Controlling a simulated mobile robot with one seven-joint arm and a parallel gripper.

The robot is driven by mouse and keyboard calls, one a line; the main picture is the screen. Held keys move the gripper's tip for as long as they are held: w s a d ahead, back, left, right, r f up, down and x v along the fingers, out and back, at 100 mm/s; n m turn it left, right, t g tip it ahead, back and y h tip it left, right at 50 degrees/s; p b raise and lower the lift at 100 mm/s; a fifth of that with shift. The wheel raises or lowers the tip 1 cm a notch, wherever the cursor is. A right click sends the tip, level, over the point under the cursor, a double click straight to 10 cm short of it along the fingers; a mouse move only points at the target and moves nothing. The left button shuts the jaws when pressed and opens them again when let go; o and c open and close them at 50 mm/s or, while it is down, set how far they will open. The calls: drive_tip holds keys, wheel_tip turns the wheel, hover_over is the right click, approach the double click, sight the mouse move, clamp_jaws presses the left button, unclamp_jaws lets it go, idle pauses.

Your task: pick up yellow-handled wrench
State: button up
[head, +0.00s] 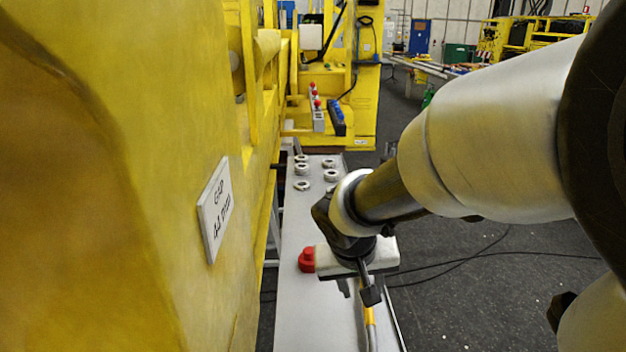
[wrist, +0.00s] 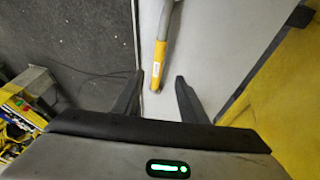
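The wrench's yellow handle (wrist: 159,62) lies on a grey bench top (wrist: 210,50) in the wrist view. Its grey upper part runs out of the top of the picture. My gripper (wrist: 159,77) is open, with its two dark fingers on either side of the handle's end. I see no contact between fingers and handle. In the head view, a short piece of the yellow handle (head: 369,316) shows just below my gripper, near the bench's right edge. The rest of the wrench is partly hidden or hard to make out there.
A red object (head: 306,260) is on the bench left of my gripper. Several metal rings (head: 302,185) lie farther back. A large yellow structure (head: 120,180) with a sign stands close along the bench's left side. The dark floor (head: 490,275) to the right holds a cable.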

sight(368, 315)
drive_tip(key=x, duration=0.3)
drive_tip(key=shift+w+d+f, duration=0.1)
drive_tip(key=shift+f, duration=0.15)
drive_tip(key=shift+w+d+x, duration=0.15)
drive_tip(key=shift+x, duration=1.2)
drive_tip(key=shift+w+d+x, duration=0.1)
drive_tip(key=shift+x, duration=1.2)
drive_tip(key=shift+r, duration=0.2)
drive_tip(key=shift+c, duration=0.5)
clamp_jaws()
